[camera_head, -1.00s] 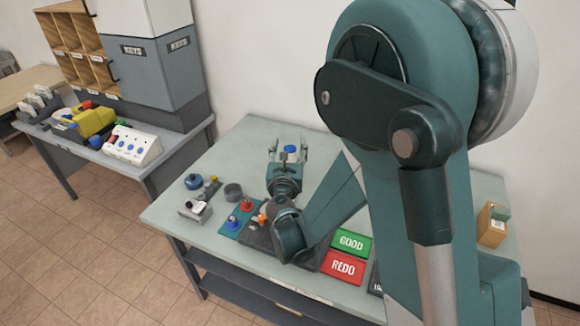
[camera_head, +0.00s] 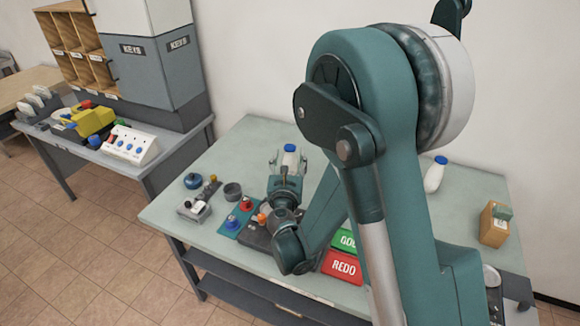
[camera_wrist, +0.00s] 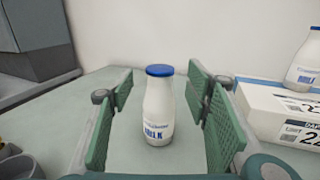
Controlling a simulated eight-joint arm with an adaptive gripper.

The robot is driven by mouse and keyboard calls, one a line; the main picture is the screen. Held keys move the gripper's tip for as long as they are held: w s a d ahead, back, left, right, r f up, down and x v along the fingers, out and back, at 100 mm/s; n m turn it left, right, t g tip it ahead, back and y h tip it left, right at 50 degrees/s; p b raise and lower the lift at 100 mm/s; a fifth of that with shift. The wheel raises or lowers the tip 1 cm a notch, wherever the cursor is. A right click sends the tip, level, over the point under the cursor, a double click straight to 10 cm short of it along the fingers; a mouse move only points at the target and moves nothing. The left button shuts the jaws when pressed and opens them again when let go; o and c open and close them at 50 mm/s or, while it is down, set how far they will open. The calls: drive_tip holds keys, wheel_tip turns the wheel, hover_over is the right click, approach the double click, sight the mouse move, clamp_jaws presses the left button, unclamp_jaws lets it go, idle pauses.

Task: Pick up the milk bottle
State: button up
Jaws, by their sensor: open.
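A white milk bottle (camera_wrist: 158,115) with a blue cap and blue lettering stands upright on the pale green table. In the head view this bottle (camera_head: 290,155) shows at the far end of my gripper (camera_head: 289,161). In the wrist view my gripper (camera_wrist: 160,118) is open, with one green finger pad on each side of the bottle and a visible gap on both sides. A second milk bottle (camera_head: 434,174) stands farther right on the table; in the wrist view, a bottle (camera_wrist: 306,60) is partly cut off at the right edge.
In the wrist view, a white labelled box (camera_wrist: 275,108) is close to the right finger. A wooden box (camera_head: 494,223) stands at the right.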

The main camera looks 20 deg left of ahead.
sight(290, 155)
drive_tip(key=shift+w+f, duration=0.1)
drive_tip(key=shift+f, duration=0.55)
drive_tip(key=shift+b+x, duration=0.6)
drive_tip(key=shift+x, duration=1.8)
drive_tip(key=shift+r, duration=0.1)
clamp_jaws()
